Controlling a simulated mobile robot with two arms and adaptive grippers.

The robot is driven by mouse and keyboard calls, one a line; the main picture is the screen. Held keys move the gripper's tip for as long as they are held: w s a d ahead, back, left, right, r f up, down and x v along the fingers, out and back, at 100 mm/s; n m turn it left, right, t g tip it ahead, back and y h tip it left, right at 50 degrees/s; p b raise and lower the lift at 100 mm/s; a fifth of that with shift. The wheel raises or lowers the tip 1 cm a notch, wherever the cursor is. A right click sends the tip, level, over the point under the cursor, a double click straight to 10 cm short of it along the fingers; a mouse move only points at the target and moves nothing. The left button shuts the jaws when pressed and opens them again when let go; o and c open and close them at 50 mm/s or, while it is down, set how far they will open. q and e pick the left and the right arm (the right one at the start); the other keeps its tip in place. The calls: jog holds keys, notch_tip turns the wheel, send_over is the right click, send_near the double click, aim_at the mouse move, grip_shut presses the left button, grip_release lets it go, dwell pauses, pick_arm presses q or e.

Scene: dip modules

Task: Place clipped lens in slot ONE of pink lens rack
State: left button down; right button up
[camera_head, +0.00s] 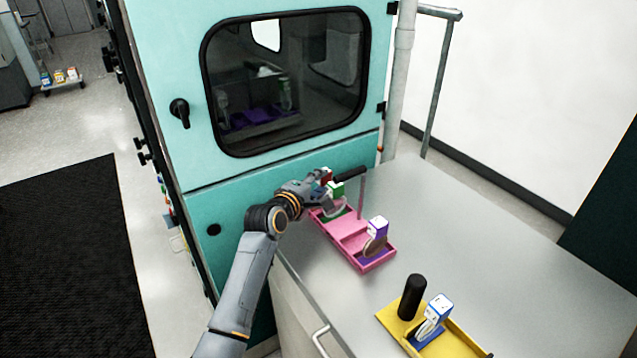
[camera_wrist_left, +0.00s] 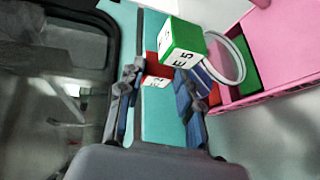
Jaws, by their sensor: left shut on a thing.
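The pink lens rack (camera_head: 350,238) lies along the counter's left edge, beside the teal cabinet. My left gripper (camera_head: 318,185) is at its far end, shut on a small red clip (camera_wrist_left: 157,70), seen between the fingers in the wrist view. The red clip also shows in the head view (camera_head: 325,175); its lens is largely hidden. A green-clipped lens (camera_wrist_left: 182,45) stands right beside it over the rack's far part, its ring clear in the wrist view. A purple-clipped lens (camera_head: 377,229) stands in the near compartment. Slot numbers are not readable. My right gripper is not in view.
A yellow rack (camera_head: 392,321) with a blue-clipped lens (camera_head: 437,308) and a black cylinder (camera_head: 412,297) stands at the front right. The teal cabinet (camera_head: 290,165) is close behind the gripper. The counter (camera_head: 480,240) is clear to the right.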

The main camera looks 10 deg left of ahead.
pick_arm(q)
jog(key=shift+f, duration=0.2)
jog(key=c, duration=1.1)
grip_release()
jog(key=shift+o, duration=1)
jog(key=shift+r, duration=0.15)
jog(key=b+v, duration=0.1)
jog(key=v, duration=1.1)
jog(key=shift+b, duration=0.4)
